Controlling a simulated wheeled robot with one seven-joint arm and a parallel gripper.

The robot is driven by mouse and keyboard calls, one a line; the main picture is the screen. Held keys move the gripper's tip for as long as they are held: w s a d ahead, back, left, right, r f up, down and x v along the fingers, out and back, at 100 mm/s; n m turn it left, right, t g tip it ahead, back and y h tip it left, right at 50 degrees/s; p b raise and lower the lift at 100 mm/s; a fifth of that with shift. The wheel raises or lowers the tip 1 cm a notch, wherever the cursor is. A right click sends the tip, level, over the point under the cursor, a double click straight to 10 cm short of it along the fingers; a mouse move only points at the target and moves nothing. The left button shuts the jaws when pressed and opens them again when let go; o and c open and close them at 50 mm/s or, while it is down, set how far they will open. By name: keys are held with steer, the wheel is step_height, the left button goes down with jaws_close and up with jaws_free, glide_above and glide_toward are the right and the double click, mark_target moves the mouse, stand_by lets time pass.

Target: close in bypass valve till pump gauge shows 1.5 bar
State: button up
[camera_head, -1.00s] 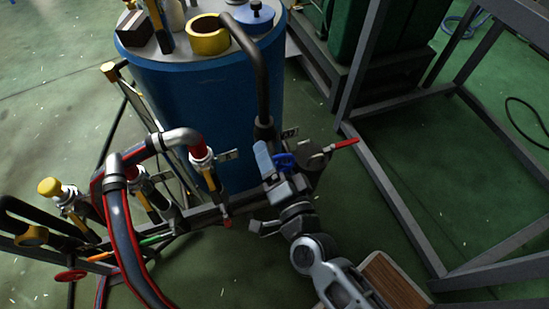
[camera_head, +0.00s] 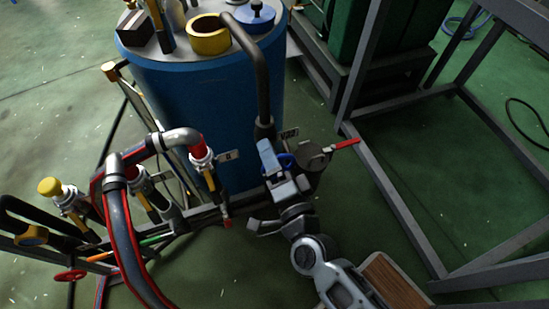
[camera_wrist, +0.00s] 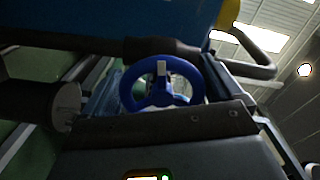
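The blue handwheel (camera_head: 287,161) sits on pipework at the right of the blue drum and is partly hidden by my gripper (camera_head: 268,152). In the wrist view the blue handwheel (camera_wrist: 136,92) is face-on ahead, with a pale marker at its top. My gripper is right at the wheel; whether its fingers touch the rim or are closed on it cannot be made out. A dark round body (camera_head: 314,157), possibly a gauge, is just right of the wheel. No pressure reading is legible.
A red lever handle (camera_head: 345,145) sticks out right of the wheel. The blue drum (camera_head: 190,105) stands behind, with a black pipe (camera_head: 262,75) coming down from its top. Hoses and yellow-handled valves (camera_head: 140,185) crowd the left. A grey steel frame (camera_head: 395,205) stands at right.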

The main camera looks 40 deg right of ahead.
steer(key=shift+o, duration=0.5)
steer(key=v, duration=0.7)
steer(key=shift+s+b, duration=0.3)
steer(key=shift+s, duration=0.05)
steer(key=shift+a+r, duration=0.1)
stand_by(1.8)
